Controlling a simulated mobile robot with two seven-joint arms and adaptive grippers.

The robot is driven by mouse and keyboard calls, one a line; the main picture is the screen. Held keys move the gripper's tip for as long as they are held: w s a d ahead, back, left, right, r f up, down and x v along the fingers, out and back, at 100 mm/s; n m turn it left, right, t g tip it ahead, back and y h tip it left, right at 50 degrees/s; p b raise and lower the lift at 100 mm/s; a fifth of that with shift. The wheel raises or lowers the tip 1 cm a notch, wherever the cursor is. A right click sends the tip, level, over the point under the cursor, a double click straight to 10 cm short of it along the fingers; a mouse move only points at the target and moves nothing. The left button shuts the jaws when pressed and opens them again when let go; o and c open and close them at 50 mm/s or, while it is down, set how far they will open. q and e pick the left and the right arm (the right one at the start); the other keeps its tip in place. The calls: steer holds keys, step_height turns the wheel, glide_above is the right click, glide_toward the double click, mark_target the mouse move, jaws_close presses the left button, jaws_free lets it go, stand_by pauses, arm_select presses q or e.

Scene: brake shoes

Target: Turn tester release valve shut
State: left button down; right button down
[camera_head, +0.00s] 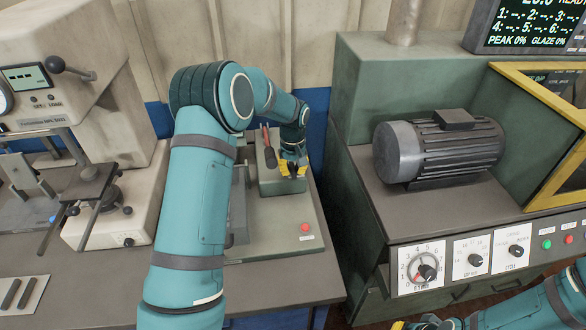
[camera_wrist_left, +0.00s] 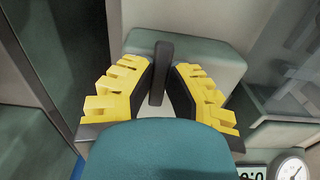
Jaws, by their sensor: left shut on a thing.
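My left gripper (camera_head: 293,170) reaches down to the small green block (camera_head: 280,186) of the tester, which stands on a pale base plate (camera_head: 288,249). In the left wrist view, a dark upright bar, seemingly the release valve handle (camera_wrist_left: 158,85), stands between the yellow fingers of my left gripper (camera_wrist_left: 162,82). The gripper is shut on it; gaps seem to show beside the bar from this angle. In the head view the gripper hides the handle. A lever with a red grip (camera_head: 268,150) stands just left of the gripper. My right gripper (camera_head: 400,325) barely shows at the bottom edge.
A red button (camera_head: 305,227) sits on the tester's base plate. A green machine with a grey motor (camera_head: 440,147) and dial panel (camera_head: 470,258) stands to the right. A pale test machine (camera_head: 105,125) stands to the left. In the left wrist view a gauge (camera_wrist_left: 292,169) shows at lower right.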

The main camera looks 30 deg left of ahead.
mark_target(293, 170)
arm_select(q)
steer(key=c, duration=0.9)
jaws_free()
steer(key=shift+f, duration=0.1)
steer(key=shift+c, duration=0.2)
step_height(293, 170, up, 12)
